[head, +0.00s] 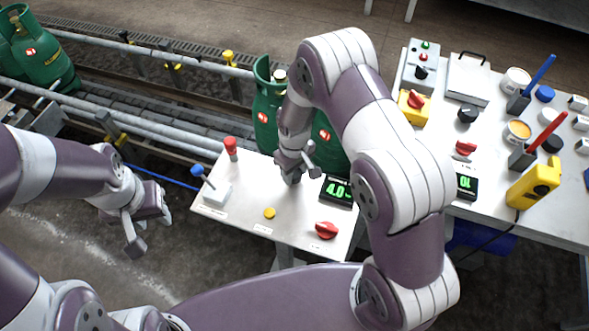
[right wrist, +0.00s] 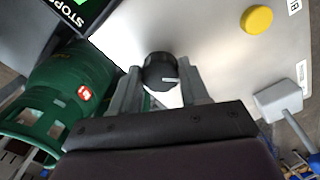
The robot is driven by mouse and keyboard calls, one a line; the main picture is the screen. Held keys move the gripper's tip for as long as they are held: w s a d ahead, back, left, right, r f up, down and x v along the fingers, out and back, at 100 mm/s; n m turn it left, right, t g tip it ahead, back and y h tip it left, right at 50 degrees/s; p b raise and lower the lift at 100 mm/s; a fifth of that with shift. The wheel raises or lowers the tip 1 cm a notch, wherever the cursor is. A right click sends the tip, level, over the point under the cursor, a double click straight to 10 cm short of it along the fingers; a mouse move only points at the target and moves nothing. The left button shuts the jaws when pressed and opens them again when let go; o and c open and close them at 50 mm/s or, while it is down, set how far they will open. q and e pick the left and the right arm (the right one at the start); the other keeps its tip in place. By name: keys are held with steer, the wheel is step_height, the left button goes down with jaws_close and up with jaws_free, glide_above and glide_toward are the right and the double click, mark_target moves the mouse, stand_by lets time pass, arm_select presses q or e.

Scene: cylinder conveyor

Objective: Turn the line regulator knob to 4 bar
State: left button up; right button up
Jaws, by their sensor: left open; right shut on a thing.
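The dark round regulator knob (right wrist: 160,72), with a white pointer line, sits between the fingers of my right gripper (right wrist: 158,88) in the right wrist view. In the head view my right gripper (head: 294,178) reaches down to the light panel (head: 245,195) and hides the knob. It is shut on the knob. The black display (head: 337,190) beside it reads 4.0 in green. My left gripper (head: 148,232) is open and empty, to the left of the panel and apart from it.
The panel also carries a red selector (head: 326,230), a yellow button (head: 269,213), a blue-tipped lever (head: 205,182) and a red mushroom button (head: 231,148). Green gas cylinders (head: 45,58) stand along the conveyor behind. A cluttered bench (head: 470,150) is at right.

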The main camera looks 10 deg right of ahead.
mark_target(295, 174)
steer(key=o, duration=1.1)
steer(key=shift+r, duration=0.1)
steer(key=shift+c, duration=0.2)
step_height(295, 174, up, 13)
steer(key=shift+b, duration=0.4)
steer(key=shift+f, duration=0.2)
steer(key=s+d+r+m, duration=0.2)
steer(key=s, duration=0.5)
steer(key=s+d+r+m+t, duration=0.1)
steer(key=s+d+r+m, duration=0.1)
steer(key=s, duration=0.4)
steer(key=shift+s+d+r+m, duration=0.25)
steer(key=shift+s+d+m, duration=0.15)
steer(key=shift+d+m, duration=0.35)
steer(key=shift+d, duration=0.1)
